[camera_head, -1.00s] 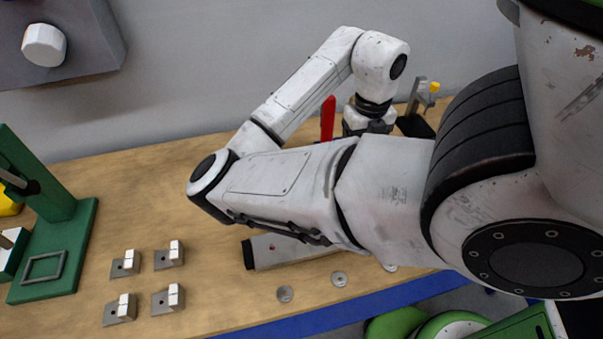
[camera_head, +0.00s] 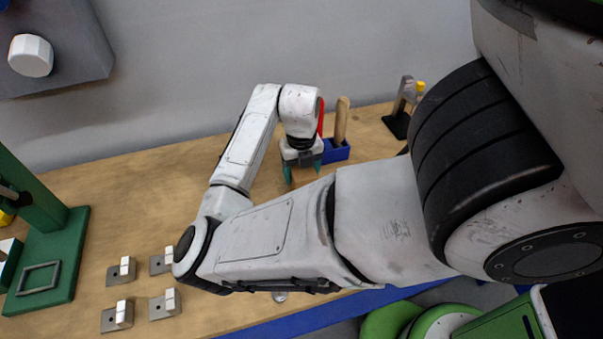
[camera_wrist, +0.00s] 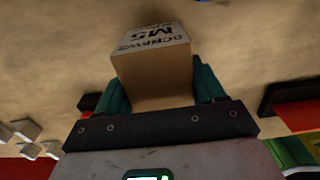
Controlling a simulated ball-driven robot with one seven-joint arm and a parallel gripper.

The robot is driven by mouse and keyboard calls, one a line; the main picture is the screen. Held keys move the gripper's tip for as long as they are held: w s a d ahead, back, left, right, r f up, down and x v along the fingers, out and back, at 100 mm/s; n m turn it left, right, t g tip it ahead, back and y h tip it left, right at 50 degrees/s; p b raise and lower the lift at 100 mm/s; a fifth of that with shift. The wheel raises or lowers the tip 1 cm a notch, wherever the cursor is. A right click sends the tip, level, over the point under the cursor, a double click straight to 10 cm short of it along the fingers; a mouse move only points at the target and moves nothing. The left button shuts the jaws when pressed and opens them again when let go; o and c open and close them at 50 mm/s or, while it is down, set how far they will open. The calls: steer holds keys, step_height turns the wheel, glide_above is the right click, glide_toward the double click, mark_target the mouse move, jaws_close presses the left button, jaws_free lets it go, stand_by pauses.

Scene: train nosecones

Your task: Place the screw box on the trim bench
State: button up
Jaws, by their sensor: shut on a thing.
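The screw box (camera_wrist: 158,80) is a tan cardboard box with "SCREWS M5" printed on one face. It sits between the two teal fingers of my gripper (camera_wrist: 161,87) in the wrist view, and the gripper is shut on it. In the head view my gripper (camera_head: 303,168) points down over the back part of a wooden bench (camera_head: 130,215). The box is hard to make out there against the wood. I cannot tell whether it touches the bench top.
A blue holder (camera_head: 336,153) with a wooden handle stands just right of my gripper. A black-based stand (camera_head: 397,124) is farther right. A green press (camera_head: 50,255) and several metal blocks (camera_head: 121,270) are at the left. The bench's back left is clear.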

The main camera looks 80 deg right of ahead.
steer(key=shift+f, duration=0.75)
steer(key=shift+f, duration=0.2)
steer(key=o, duration=1.4)
steer(key=shift+r, duration=0.1)
step_height(320, 180, up, 12)
steer(key=shift+r+b, duration=0.15)
steer(key=shift+b, duration=0.45)
